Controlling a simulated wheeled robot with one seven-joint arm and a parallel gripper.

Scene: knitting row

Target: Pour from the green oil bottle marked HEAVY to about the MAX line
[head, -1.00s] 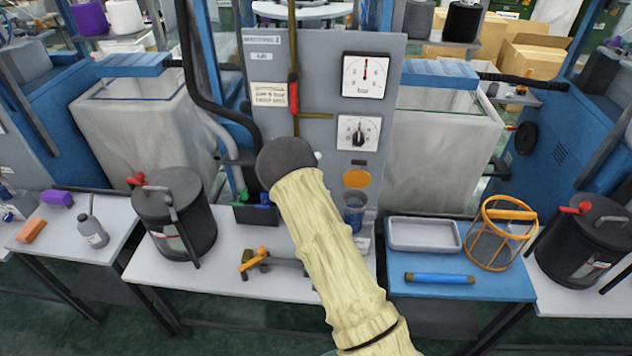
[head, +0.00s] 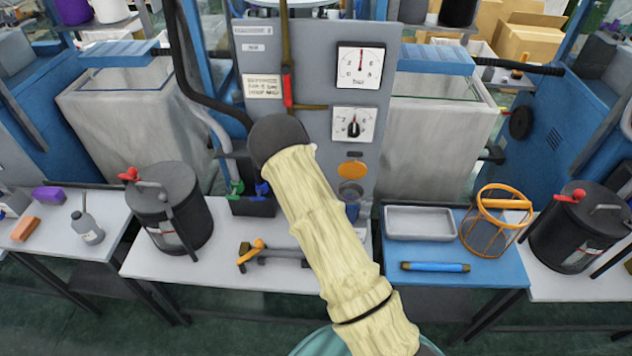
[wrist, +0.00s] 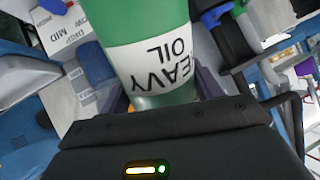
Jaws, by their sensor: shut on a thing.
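The green oil bottle (wrist: 150,30) fills the middle of the wrist view, with a white label reading HEAVY OIL upside down. My gripper (wrist: 163,93) is shut on it. In the head view my pale sleeved arm hides the gripper and bottle. A blue rounded thing (wrist: 97,66) beside the bottle in the wrist view may be this cup. I cannot make out a MAX line or any pouring oil.
A dark holder (head: 252,203) with green and blue items is left of my arm. Black canisters (head: 180,215) (head: 575,235), a grey tray (head: 420,223) and an orange basket (head: 497,222) stand along the benches.

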